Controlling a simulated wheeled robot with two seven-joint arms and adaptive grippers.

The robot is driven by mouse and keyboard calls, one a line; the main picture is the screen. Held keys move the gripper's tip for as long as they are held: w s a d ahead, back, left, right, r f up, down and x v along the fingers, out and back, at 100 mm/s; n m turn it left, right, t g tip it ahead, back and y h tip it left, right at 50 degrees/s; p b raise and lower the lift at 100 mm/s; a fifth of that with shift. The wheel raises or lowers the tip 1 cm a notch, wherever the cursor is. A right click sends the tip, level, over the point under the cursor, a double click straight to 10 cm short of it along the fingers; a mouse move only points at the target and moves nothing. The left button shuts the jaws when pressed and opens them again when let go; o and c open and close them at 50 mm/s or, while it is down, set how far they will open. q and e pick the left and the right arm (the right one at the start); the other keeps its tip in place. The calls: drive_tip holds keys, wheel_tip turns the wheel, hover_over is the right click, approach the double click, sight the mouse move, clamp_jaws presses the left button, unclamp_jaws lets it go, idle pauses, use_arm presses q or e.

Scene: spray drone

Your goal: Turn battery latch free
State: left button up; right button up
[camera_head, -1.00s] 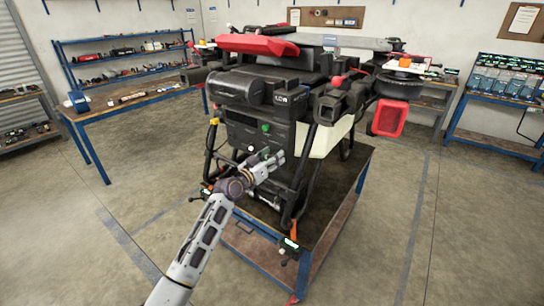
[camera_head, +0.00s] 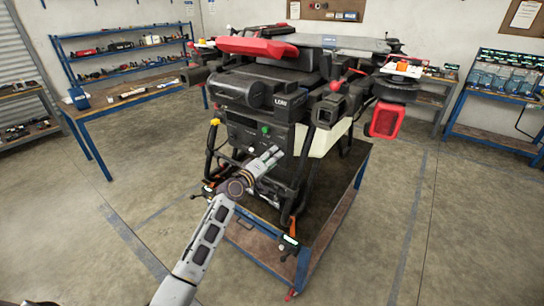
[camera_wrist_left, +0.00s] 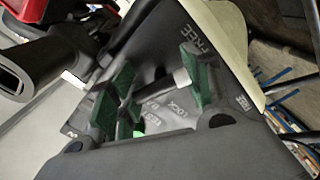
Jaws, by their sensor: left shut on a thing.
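The dark spray drone (camera_head: 290,95) stands on a blue-framed cart. My left gripper (camera_head: 270,157) is at its lower front face, pointing up and to the right. In the left wrist view my left gripper (camera_wrist_left: 155,78) has green-padded fingers on both sides of the battery latch (camera_wrist_left: 180,78), a small part with a pale grey cylindrical piece, and is shut on it. The panel (camera_wrist_left: 170,55) behind carries the words FREE, above the fingers, and LOCK, below the latch. The fingers partly hide the latch, and its exact angle is hard to tell. In the head view I cannot make out the latch. My right gripper is not in view.
Black landing-gear tubes (camera_head: 303,165) stand close right of my gripper. A workbench (camera_head: 135,103) and shelves are at the left, another bench (camera_head: 510,97) at the right. The floor between is clear.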

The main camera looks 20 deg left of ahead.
use_arm(q)
drive_tip(key=shift+a+n+p, duration=0.1)
drive_tip(key=shift+n+p, duration=0.45)
drive_tip(key=shift+n, duration=1.25)
drive_tip(key=o, duration=1)
drive_tip(key=v, duration=1.2)
